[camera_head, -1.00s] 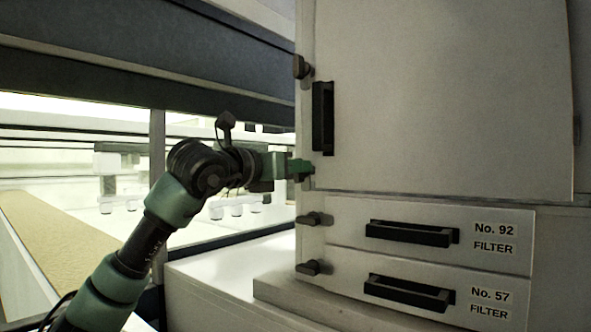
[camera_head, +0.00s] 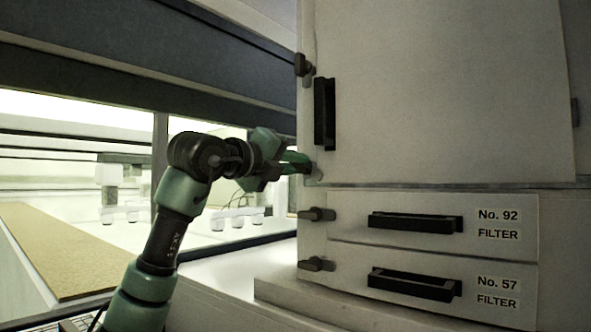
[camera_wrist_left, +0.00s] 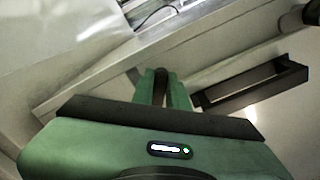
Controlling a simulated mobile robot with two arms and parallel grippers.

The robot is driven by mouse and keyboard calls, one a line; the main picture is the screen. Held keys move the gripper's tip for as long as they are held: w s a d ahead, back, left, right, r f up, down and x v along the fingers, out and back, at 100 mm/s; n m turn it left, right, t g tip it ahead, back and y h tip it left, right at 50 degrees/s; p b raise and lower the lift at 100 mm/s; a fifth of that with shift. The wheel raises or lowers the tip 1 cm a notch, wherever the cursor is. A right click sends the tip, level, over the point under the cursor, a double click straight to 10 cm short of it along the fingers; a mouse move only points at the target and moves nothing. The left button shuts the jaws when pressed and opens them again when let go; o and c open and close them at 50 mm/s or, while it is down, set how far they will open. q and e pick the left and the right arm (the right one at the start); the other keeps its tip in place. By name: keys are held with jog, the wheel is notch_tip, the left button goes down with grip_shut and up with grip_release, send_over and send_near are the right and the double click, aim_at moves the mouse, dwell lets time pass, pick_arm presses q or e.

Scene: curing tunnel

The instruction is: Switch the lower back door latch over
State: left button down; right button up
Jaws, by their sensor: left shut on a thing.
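The pale cabinet door (camera_head: 450,90) is closed, with a black upright handle (camera_head: 324,114) at its left edge. The upper latch (camera_head: 303,68) is a small dark knob beside the door's top left. My left gripper (camera_head: 302,166) is at the door's lower left corner, shut on the lower latch, which its fingers mostly hide in the head view. In the left wrist view, the latch shows as a dark bar (camera_wrist_left: 160,85) between the green fingers (camera_wrist_left: 163,95). The door handle is also there, to the right (camera_wrist_left: 250,85). My right gripper is out of view.
Below the door are two filter drawers, No. 92 (camera_head: 365,240) and No. 57 (camera_head: 350,285), with dark handles and their own latches (camera_head: 317,214) (camera_head: 316,264) at the left. Left of the cabinet is the tunnel opening with a tan belt (camera_head: 55,245).

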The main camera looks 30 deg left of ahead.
pick_arm(q)
jog(key=n+b, duration=0.1)
jog(key=n, duration=0.3)
jog(key=shift+a+f, duration=0.1)
jog(key=shift+f, duration=0.05)
jog(key=shift+n+b, duration=0.55)
jog(key=shift+n, duration=1.05)
jog(key=c, duration=1.4)
grip_release()
jog(key=shift+f, duration=0.1)
jog(key=s+b, duration=0.2)
jog(key=s, duration=0.5)
jog(key=shift+s+a+b, duration=0.3)
jog(key=shift+a+b, duration=0.05)
